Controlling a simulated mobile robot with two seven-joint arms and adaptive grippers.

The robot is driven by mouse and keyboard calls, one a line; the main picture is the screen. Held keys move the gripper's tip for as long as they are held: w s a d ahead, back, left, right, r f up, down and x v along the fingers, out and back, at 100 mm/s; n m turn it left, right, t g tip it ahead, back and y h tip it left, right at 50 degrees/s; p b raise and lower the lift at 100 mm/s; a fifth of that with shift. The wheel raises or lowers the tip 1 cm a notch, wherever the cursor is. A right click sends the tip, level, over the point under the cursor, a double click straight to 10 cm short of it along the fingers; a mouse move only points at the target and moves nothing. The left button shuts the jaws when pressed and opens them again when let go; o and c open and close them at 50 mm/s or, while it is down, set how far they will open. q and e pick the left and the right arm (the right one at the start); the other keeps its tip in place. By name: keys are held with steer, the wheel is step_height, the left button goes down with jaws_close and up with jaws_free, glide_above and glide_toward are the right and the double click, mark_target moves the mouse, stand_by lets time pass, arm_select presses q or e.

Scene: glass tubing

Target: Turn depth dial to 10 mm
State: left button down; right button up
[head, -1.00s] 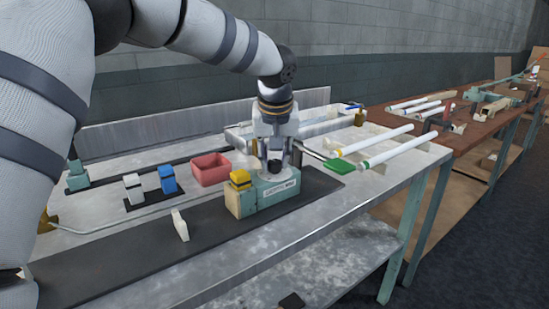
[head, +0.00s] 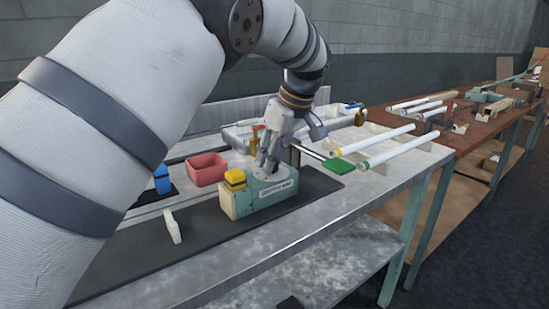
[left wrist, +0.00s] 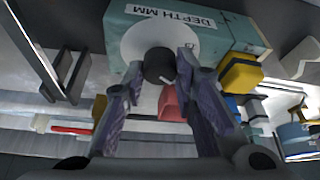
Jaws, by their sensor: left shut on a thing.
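The depth dial is a dark round knob (left wrist: 158,66) on a white disc (left wrist: 133,43), with a pale pointer line toward the lower right in the left wrist view. It sits on a teal box (left wrist: 115,30) labelled DEPTH MM, also seen in the head view (head: 262,197). My left gripper (left wrist: 166,70) is shut on the knob, one finger on each side. In the head view my left gripper (head: 268,165) is tilted over the box top and hides the knob. Scale figures on the disc are too small to read. My right gripper is not in view.
A yellow block (head: 235,177) sits at the box's left end. A red bin (head: 207,169) stands behind it. A white upright piece (head: 172,226) stands on the dark mat (head: 195,255).

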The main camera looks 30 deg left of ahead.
arm_select(q)
steer(key=shift+f+n, duration=0.2)
steer(key=shift+n, duration=0.3)
steer(key=c, duration=1.3)
jaws_free()
steer(key=shift+r, duration=0.1)
steer(key=w+v, duration=0.1)
steer(key=v, duration=1.1)
steer(key=shift+s, duration=0.25)
steer(key=shift+d, duration=0.1)
